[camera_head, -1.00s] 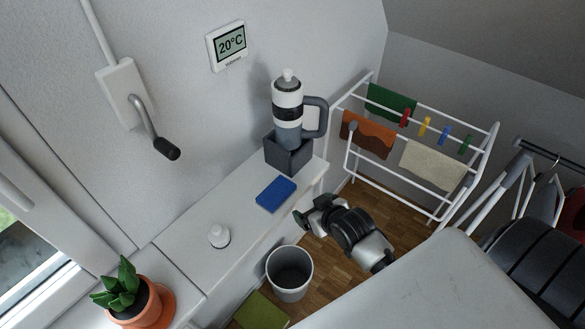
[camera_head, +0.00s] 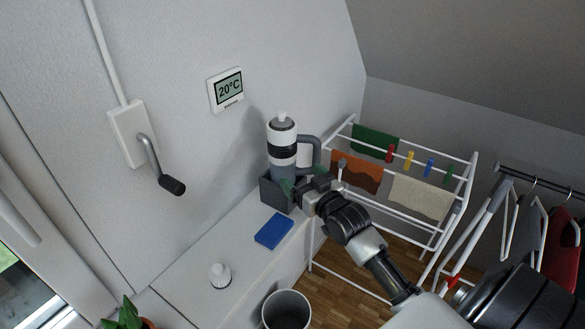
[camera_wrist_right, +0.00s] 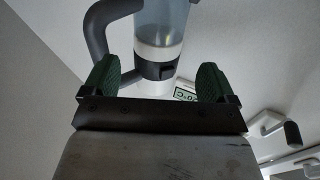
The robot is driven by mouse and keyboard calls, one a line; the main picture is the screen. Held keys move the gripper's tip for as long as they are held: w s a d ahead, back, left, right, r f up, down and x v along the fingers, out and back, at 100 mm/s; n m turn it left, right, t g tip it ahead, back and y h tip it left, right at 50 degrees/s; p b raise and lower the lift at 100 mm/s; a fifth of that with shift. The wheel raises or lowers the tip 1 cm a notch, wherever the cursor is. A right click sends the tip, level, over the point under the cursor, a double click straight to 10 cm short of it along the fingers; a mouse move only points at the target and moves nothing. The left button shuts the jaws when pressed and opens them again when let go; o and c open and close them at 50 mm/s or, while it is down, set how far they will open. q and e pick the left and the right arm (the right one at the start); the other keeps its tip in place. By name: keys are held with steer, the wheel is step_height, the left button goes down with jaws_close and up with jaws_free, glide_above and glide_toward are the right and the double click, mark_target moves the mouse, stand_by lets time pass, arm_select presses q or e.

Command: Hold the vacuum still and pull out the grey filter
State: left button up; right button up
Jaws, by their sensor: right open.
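The vacuum (camera_head: 282,146) stands upright in a dark grey box-shaped holder (camera_head: 271,193) on the white ledge. It has a white top with a small knob, a black band, a grey lower section and a grey handle on its right side. It also shows in the right wrist view (camera_wrist_right: 160,38), between and beyond the fingers. I cannot make out a separate grey filter. My right gripper (camera_head: 302,188) is open and empty, close in front of the vacuum's lower part, covering some of it and the holder. Its green finger pads (camera_wrist_right: 158,80) are wide apart. My left gripper is not in view.
A blue block (camera_head: 273,231) and a small white knobbed object (camera_head: 219,276) lie on the ledge (camera_head: 215,248). A bin (camera_head: 287,312) stands below. A drying rack (camera_head: 408,228) with cloths stands at right. A wall crank (camera_head: 160,165) is at left.

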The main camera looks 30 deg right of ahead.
mark_target(283, 159)
steer(key=w+p, duration=0.1)
steer(key=w, duration=0.8)
steer(key=shift+w+d+f+p, duration=0.1)
steer(key=shift+w+d+p, duration=0.05)
steer(key=shift+w+p, duration=0.15)
steer(key=shift+s, duration=0.1)
steer(key=c, duration=1.3)
steer(key=o, duration=1.5)
